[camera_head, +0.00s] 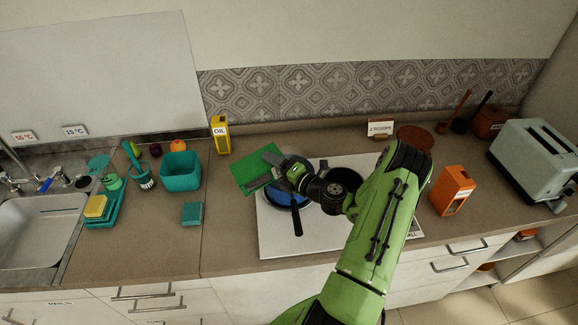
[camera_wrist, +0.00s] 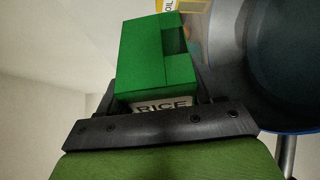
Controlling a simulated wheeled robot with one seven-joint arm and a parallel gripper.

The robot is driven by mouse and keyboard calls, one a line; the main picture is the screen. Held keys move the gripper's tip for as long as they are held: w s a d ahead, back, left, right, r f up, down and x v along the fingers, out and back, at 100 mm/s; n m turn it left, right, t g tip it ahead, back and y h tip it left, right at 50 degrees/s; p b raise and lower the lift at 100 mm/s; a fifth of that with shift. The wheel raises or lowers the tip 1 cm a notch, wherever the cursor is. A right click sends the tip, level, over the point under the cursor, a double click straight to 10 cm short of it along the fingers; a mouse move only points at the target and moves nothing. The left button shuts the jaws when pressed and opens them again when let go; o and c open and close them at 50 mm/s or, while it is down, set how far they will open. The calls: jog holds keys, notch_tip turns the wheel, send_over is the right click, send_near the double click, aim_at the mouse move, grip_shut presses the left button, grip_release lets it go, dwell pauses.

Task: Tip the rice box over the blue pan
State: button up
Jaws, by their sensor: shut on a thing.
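The green rice box (camera_head: 246,172) is held above the left rear of the blue pan (camera_head: 283,197), tilted well away from upright. My gripper (camera_head: 274,171) is shut on it. In the wrist view the box (camera_wrist: 150,58) stands out beyond my gripper (camera_wrist: 160,108), with its RICE label partly hidden by the gripper and a dark opening at its upper right. The blue pan also fills the right of that view (camera_wrist: 285,70). Its inside is mostly hidden in the head view, and I see no grains falling.
A yellow oil box (camera_head: 220,135) and teal bin (camera_head: 181,173) stand left. An orange box (camera_head: 453,191) and toaster (camera_head: 535,155) stand right.

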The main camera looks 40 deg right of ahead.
jog(key=shift+s+d+f+m, duration=0.1)
jog(key=shift+d+m, duration=0.25)
jog(key=shift+m, duration=0.05)
jog(key=shift+r+m+t+p, duration=0.2)
jog(key=shift+m+t+p, duration=0.2)
jog(key=shift+p, duration=0.25)
jog(key=shift+r+m+y+p, duration=0.1)
jog(key=shift+m+y+p, duration=0.2)
jog(key=shift+p, duration=0.2)
jog(key=p, duration=0.3)
jog(key=shift+d+r+m, duration=0.1)
jog(key=shift+r+m, duration=0.2)
jog(key=shift+r, duration=0.05)
jog(key=shift+p, duration=0.35)
jog(key=shift+f+t+p, duration=0.2)
jog(key=shift+t+p, duration=0.1)
jog(key=shift+p, duration=0.35)
jog(key=shift+r+m+p, duration=0.1)
jog(key=shift+m+p, duration=0.5)
jog(key=shift+p, duration=0.15)
jog(key=shift+d+r+m+t, duration=0.2)
jog(key=shift+m+t, duration=0.3)
jog(key=shift+m, duration=0.6)
dwell(3.0)
